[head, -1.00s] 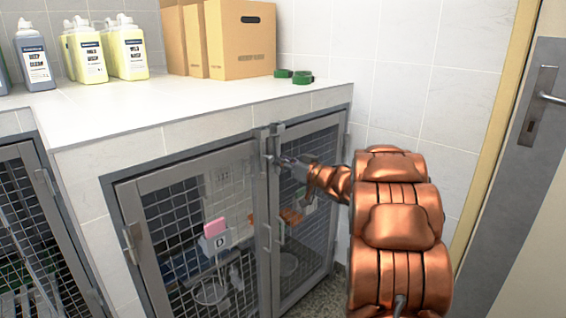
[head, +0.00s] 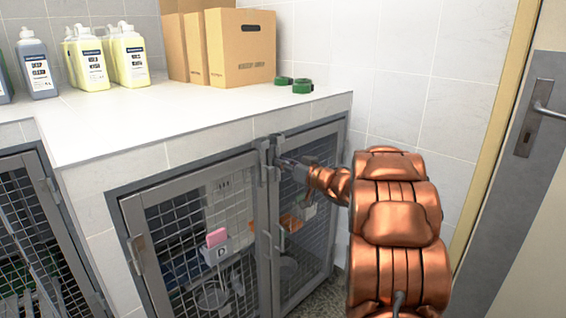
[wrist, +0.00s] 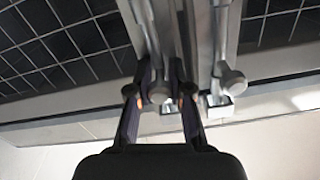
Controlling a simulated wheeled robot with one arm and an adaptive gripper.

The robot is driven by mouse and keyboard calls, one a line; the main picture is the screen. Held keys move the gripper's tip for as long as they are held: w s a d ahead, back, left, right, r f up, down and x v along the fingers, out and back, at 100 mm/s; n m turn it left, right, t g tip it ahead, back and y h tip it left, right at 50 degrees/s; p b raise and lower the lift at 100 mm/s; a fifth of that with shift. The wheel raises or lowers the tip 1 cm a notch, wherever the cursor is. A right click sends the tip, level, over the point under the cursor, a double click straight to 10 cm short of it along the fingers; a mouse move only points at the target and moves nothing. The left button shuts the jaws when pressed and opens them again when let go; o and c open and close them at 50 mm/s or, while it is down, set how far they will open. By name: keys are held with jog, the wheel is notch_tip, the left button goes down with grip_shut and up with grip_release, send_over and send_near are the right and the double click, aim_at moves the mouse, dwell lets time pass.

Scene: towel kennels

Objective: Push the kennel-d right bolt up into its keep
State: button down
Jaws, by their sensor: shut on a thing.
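Two upright bolts stand side by side at the top where the doors meet. My gripper (head: 287,163) reaches the right bolt (head: 277,147) from the right. In the wrist view the picture is upside down, and the fingers of my gripper (wrist: 161,92) are shut on the right bolt's knob (wrist: 157,92). The left bolt (wrist: 231,84) stands apart beside them. Whether the right bolt's tip sits in its keep is hard to tell.
The white counter (head: 200,112) above holds bottles (head: 128,55), cardboard boxes (head: 243,48) and green rolls (head: 302,86). Another mesh kennel (head: 30,230) is at the left. A tiled wall and a grey door (head: 530,200) stand at the right.

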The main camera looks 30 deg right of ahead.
jog(key=shift+r, duration=0.55)
jog(key=c, duration=1.1)
grip_release()
jog(key=shift+f, duration=0.1)
jog(key=shift+s, duration=0.15)
jog(key=v, duration=1.1)
jog(key=shift+s+d, duration=0.2)
jog(key=shift+s, duration=0.2)
